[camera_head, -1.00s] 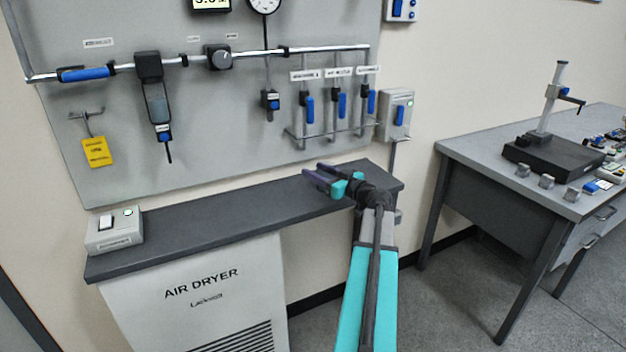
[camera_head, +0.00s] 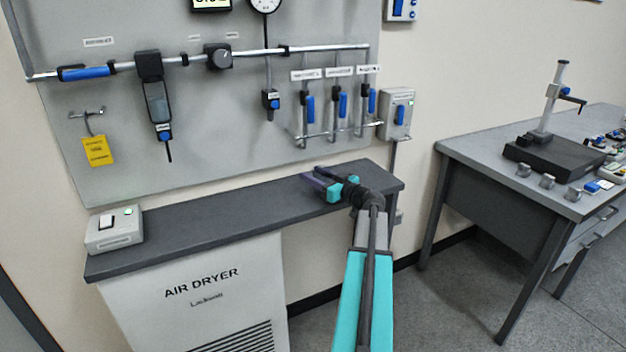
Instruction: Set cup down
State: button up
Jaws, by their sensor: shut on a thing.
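My gripper (camera_head: 318,183) is at the right part of the dark shelf (camera_head: 235,205) on top of the air dryer. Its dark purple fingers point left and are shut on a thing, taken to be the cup. The cup itself cannot be made out; it is small or hidden at the fingers. My teal and grey arm comes up from the bottom of the picture to the shelf's right end. Whether the held thing touches the shelf cannot be told.
A grey switch box (camera_head: 114,231) stands at the shelf's left end. The shelf's middle is clear. A panel (camera_head: 220,120) with pipes and blue-handled valves rises behind the shelf. A table (camera_head: 470,155) with a black-based stand (camera_head: 545,158) is at the right.

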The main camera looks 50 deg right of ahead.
jog(key=shift+f, duration=0.4)
jog(key=o, duration=1.1)
jog(key=shift+f, duration=0.15)
jog(key=s, duration=1.2)
jog(key=shift+a, duration=0.4)
